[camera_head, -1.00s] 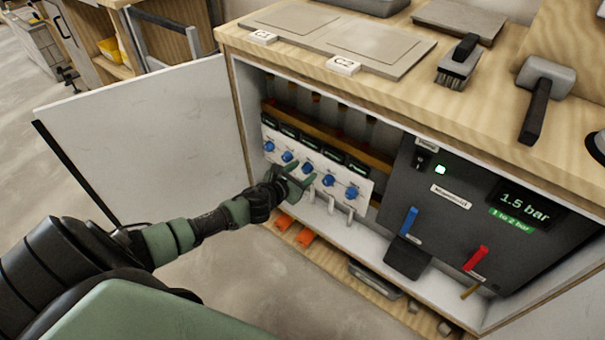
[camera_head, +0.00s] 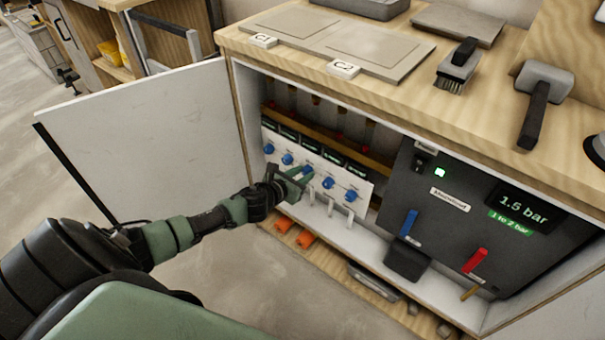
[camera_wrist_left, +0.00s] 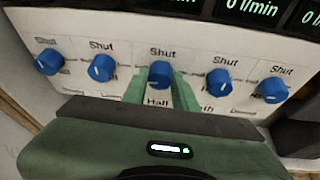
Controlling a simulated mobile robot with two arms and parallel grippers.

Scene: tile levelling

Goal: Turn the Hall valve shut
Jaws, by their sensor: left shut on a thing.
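The Hall valve is the middle blue knob (camera_wrist_left: 160,74) in a row of several. In the left wrist view "Shut" is printed above it and "Hall" below; a white mark shows on the knob's lower side. My left gripper (camera_wrist_left: 160,92) is shut on this knob, one green finger on each side. In the head view the gripper (camera_head: 303,177) reaches into the cabinet to the white valve panel (camera_head: 357,203), partly covering the knob. The right gripper is out of view.
Blue knobs stand close on both sides, such as one to the left (camera_wrist_left: 101,68) and one to the right (camera_wrist_left: 219,82). Displays above read 0 l/min where legible. A grey unit (camera_head: 440,220) reading 1.5 bar stands right. The open cabinet door (camera_head: 150,140) is left.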

